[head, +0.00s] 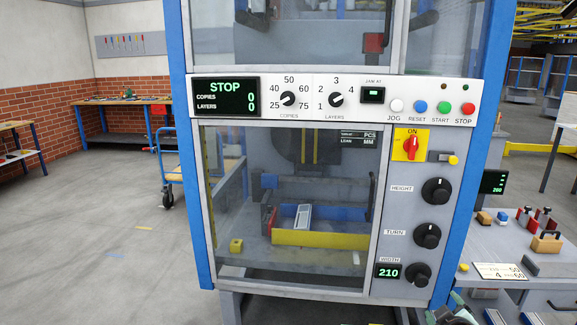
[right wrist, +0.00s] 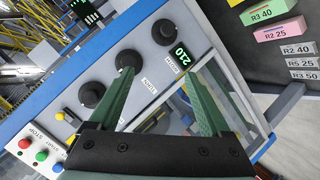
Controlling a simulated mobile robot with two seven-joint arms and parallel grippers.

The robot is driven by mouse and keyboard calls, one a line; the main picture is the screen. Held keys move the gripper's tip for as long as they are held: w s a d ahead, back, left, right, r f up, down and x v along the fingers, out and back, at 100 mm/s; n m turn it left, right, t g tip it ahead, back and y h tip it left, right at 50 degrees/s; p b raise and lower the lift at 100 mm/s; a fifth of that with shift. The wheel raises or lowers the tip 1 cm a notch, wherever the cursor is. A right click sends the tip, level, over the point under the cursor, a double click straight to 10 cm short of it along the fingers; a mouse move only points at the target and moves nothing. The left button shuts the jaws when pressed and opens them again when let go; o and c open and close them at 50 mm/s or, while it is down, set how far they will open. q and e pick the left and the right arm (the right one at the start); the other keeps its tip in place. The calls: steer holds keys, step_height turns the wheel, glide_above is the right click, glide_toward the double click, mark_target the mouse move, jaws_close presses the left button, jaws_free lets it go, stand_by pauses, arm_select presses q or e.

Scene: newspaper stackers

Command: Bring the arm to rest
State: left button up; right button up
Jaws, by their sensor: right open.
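My right gripper (head: 447,309) shows only in part at the bottom edge of the head view, below and right of the width knob (head: 418,274). In the right wrist view its two green fingers (right wrist: 158,78) are apart, with nothing between them but the panel behind. The height knob (right wrist: 93,95), turn knob (right wrist: 128,64) and width knob (right wrist: 164,32) are beyond the fingertips. The left finger overlaps the turn knob in the picture; I cannot tell the gap. The width display (head: 389,271) reads 210. My left gripper is in neither view.
The stacker's panel (head: 340,97) shows STOP with zero copies and layers. Its clear door (head: 290,180) appears shut. A side table (head: 500,240) with small tools and blocks stands right. A blue cart (head: 175,170) and workbench (head: 120,102) stand left. The left floor is mostly clear.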

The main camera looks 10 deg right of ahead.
steer(key=s+a+f+n+g+y, duration=0.1)
steer(key=s+a+f+y, duration=0.2)
steer(key=s+a+f, duration=0.35)
steer(key=s+a+f+n+g+y, duration=0.15)
steer(key=s+a+f, duration=0.25)
steer(key=s+f, duration=0.5)
steer(key=s+a+f+g+y, duration=0.1)
steer(key=s+a+f+y, duration=0.35)
steer(key=s, duration=0.65)
steer(key=a+m+t, duration=0.1)
steer(key=a+m, duration=0.4)
steer(key=a, duration=0.7)
steer(key=shift+w+h, duration=0.3)
steer(key=shift+w, duration=0.15)
